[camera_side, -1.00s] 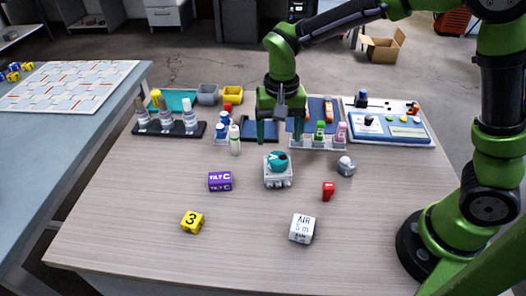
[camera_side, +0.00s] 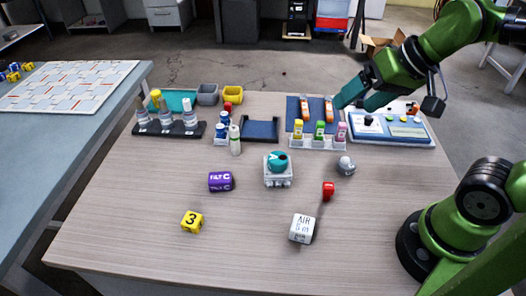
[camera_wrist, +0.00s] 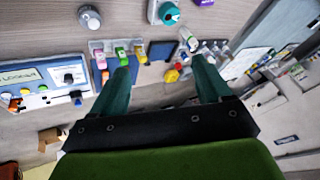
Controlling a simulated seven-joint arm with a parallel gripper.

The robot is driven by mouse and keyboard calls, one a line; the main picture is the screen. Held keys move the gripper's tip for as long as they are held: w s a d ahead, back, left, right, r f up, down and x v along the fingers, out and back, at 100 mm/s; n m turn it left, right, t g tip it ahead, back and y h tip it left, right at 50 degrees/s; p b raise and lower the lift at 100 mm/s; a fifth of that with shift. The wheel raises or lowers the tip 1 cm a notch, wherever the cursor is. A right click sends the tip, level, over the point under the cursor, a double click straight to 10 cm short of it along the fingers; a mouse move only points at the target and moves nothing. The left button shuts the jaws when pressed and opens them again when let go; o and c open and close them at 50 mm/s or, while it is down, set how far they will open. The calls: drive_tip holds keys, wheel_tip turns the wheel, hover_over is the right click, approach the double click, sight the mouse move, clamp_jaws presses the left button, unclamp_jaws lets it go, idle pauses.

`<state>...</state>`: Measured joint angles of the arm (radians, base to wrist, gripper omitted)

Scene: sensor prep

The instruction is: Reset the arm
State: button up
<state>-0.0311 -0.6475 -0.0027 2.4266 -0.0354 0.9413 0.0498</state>
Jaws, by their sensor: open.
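My gripper (camera_side: 357,98) is raised over the back right of the table, near the blue-and-white control panel (camera_side: 392,130). Its teal fingers are spread apart with nothing between them. In the wrist view my gripper (camera_wrist: 165,82) also shows two separated fingers, with the table and rack beyond them. My arm reaches in from the right.
The table (camera_side: 130,215) holds a teal-topped white device (camera_side: 278,170), purple block (camera_side: 220,182), yellow block (camera_side: 192,222), white AIR block (camera_side: 302,229), red piece (camera_side: 328,190) and grey-white part (camera_side: 346,166). Behind stand a vial rack (camera_side: 318,142) and dark bottle rack (camera_side: 168,129). The front is clear.

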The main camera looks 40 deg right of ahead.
drive_tip(key=shift+s+d+f+t, duration=0.1)
drive_tip(key=shift+s+d+t, duration=0.1)
drive_tip(key=shift+s, duration=0.15)
drive_tip(key=shift+s+d+t, duration=0.1)
drive_tip(key=shift+s+t, duration=0.1)
drive_tip(key=shift+s, duration=0.15)
